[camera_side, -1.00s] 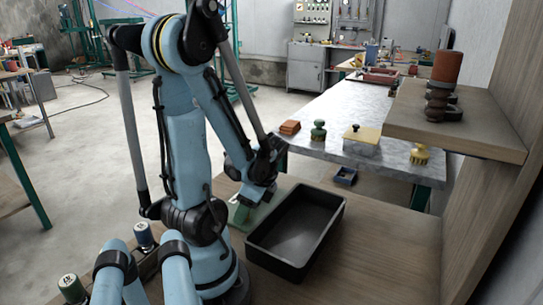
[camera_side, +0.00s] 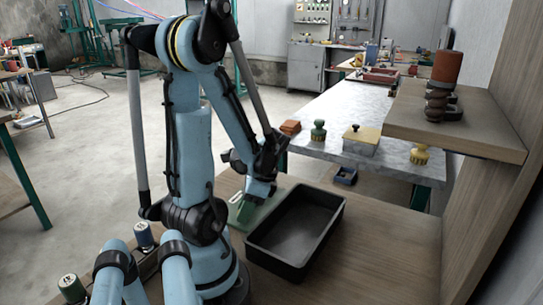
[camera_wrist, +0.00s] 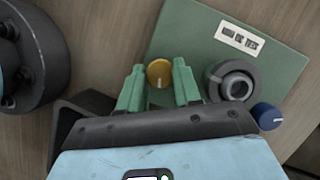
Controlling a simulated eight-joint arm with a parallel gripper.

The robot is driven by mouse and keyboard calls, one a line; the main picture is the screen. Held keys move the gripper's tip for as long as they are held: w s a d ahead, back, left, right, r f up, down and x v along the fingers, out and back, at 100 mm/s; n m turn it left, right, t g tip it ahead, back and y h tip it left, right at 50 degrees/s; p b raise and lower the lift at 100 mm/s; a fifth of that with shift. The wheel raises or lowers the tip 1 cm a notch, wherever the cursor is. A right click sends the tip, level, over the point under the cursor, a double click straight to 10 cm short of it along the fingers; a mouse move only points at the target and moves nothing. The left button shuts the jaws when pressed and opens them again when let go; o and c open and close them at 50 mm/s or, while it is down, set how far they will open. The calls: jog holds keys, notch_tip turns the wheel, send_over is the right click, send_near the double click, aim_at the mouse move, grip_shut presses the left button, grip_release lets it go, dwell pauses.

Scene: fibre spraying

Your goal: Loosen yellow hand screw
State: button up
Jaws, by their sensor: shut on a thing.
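The yellow hand screw (camera_wrist: 158,73) is a small round knob on a green plate (camera_wrist: 262,68) in the wrist view. My gripper (camera_wrist: 159,82) has green fingers, one on each side of the yellow hand screw, and is shut on it. In the side view my gripper (camera_side: 243,210) is low over the green plate, left of a black tray. The yellow hand screw cannot be made out in the side view.
The plate also carries a grey ring-shaped fitting (camera_wrist: 232,82) and a blue knob (camera_wrist: 267,116), both right of my fingers. An empty black tray (camera_side: 297,261) stands close beside the plate. A wooden shelf (camera_side: 470,130) and a metal table (camera_side: 340,118) lie beyond.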

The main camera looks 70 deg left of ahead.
jog(key=n+h, duration=0.2)
jog(key=n, duration=0.2)
jog(key=shift+a+n, duration=0.15)
jog(key=shift+n, duration=0.25)
jog(key=n+h, duration=0.1)
jog(key=n, duration=0.2)
jog(key=shift+a+n, duration=0.1)
jog(key=shift+n, duration=0.2)
jog(key=n+t+h, duration=0.1)
jog(key=n, duration=0.2)
jog(key=shift+s+n+h, duration=0.1)
jog(key=shift+n+h, duration=0.2)
jog(key=shift+s+a+n+t+h, duration=0.1)
jog(key=shift+n+t+h, duration=0.45)
jog(key=shift+n, duration=1.25)
jog(key=shift+t+y, duration=0.25)
jog(key=o, duration=1)
jog(key=shift+o, duration=0.2)
jog(key=shift+r, duration=0.1)
